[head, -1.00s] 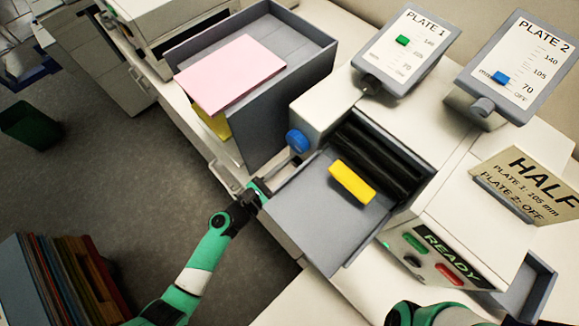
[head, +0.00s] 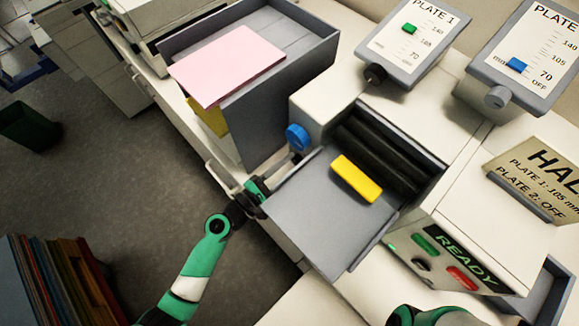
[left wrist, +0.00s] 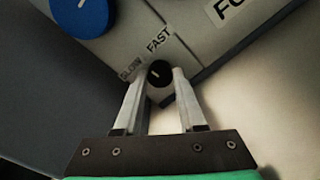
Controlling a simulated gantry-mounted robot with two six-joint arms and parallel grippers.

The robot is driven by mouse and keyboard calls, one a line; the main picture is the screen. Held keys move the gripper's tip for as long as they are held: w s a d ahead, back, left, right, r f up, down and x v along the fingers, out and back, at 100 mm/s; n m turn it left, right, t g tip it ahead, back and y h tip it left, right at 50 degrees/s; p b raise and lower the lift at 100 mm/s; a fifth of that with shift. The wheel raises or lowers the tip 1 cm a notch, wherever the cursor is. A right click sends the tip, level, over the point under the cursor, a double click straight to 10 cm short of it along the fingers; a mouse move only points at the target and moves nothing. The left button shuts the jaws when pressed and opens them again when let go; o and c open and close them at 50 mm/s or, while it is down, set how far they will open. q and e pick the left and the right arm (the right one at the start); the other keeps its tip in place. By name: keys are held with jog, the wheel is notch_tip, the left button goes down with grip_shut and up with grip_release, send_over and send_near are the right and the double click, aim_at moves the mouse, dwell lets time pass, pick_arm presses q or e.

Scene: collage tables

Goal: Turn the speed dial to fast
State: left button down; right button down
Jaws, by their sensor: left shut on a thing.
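The speed dial (left wrist: 159,72) is a small black round knob with a short white mark, in the left wrist view. The labels SLOW (left wrist: 130,70) and FAST (left wrist: 158,39) are printed beside it on the grey panel. The white mark is too small to read its setting surely. My left gripper (left wrist: 162,82) has its two pale fingers on either side of the dial, shut on it. In the head view my left gripper (head: 289,165) is at the machine's left side, below the blue knob (head: 297,138); the dial is hidden there. My right gripper is out of view.
The blue knob (left wrist: 80,14) sits close to the dial. A yellow block (head: 356,178) lies on the grey feed tray (head: 310,222) before black rollers. A grey bin with pink sheets (head: 228,65) stands behind my left gripper. The READY panel (head: 437,262) is at the right.

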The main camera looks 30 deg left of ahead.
pick_arm(q)
jog(key=m+b, duration=0.2)
jog(key=m, duration=0.3)
jog(key=shift+f+m+b, duration=0.1)
jog(key=shift+m+b, duration=1.2)
jog(key=shift+m, duration=1.2)
jog(key=shift+c, duration=2.4)
grip_release()
